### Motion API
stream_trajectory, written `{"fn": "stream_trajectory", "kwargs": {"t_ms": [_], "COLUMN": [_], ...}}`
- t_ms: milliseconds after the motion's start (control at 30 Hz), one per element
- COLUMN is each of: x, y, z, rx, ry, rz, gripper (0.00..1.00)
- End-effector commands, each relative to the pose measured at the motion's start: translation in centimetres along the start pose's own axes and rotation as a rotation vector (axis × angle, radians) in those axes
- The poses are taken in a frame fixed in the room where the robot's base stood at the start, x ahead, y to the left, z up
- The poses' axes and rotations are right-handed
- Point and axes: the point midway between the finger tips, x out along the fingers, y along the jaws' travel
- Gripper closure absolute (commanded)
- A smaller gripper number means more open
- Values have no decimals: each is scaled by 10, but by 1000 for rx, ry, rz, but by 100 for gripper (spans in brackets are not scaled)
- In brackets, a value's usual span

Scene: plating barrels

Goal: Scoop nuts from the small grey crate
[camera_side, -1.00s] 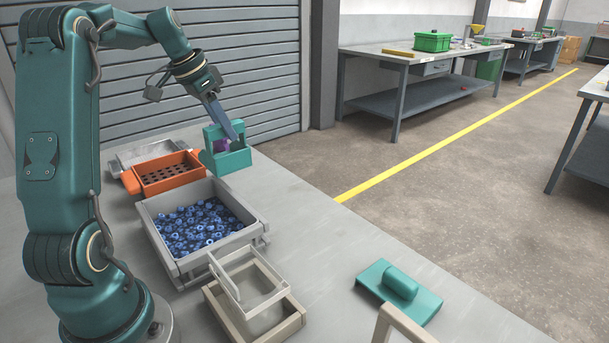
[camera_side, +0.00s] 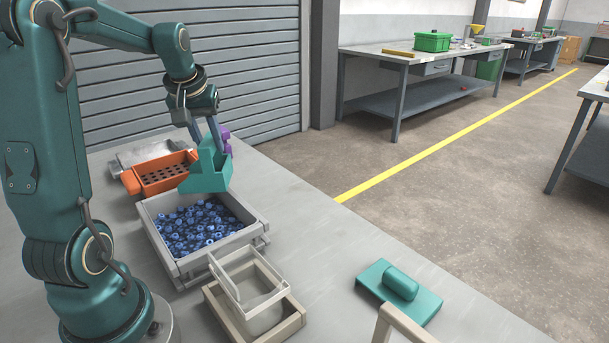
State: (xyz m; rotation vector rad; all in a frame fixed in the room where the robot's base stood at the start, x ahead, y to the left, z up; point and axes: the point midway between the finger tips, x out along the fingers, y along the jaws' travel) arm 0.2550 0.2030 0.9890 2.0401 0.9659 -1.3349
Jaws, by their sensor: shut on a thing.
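The small grey crate (camera_side: 251,239) stands on the bench, with many blue nuts (camera_side: 196,231) spread inside it. My gripper (camera_side: 208,138) is shut on a teal scoop (camera_side: 206,179). The scoop is held up near the back edge of the crate, beside the orange perforated tray. Its inside is hard to see from this side, and the fingers are partly hidden behind its upper part.
The orange tray (camera_side: 125,181) and a metal pan (camera_side: 137,153) lie behind the crate. A purple object (camera_side: 226,138) shows behind the scoop. In front are a translucent basket in a beige frame (camera_side: 292,326) and a teal block with a rounded grip (camera_side: 401,284). The bench's right side is mostly clear.

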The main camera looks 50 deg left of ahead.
Motion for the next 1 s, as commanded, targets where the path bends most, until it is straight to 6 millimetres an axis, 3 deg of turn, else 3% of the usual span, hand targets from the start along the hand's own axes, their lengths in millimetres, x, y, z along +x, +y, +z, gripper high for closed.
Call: {"fn": "stream_trajectory", "kwargs": {"t_ms": [367, 567, 767, 1000], "x": [-17, -37, -49, -40], "y": [-11, -15, -3, -4], "z": [25, 37, 42, 47], "rx": [-478, -687, -633, -636], "ry": [26, 44, 42, 45], "rz": [-181, -247, -204, -191], "gripper": [100, 100, 100, 100]}}
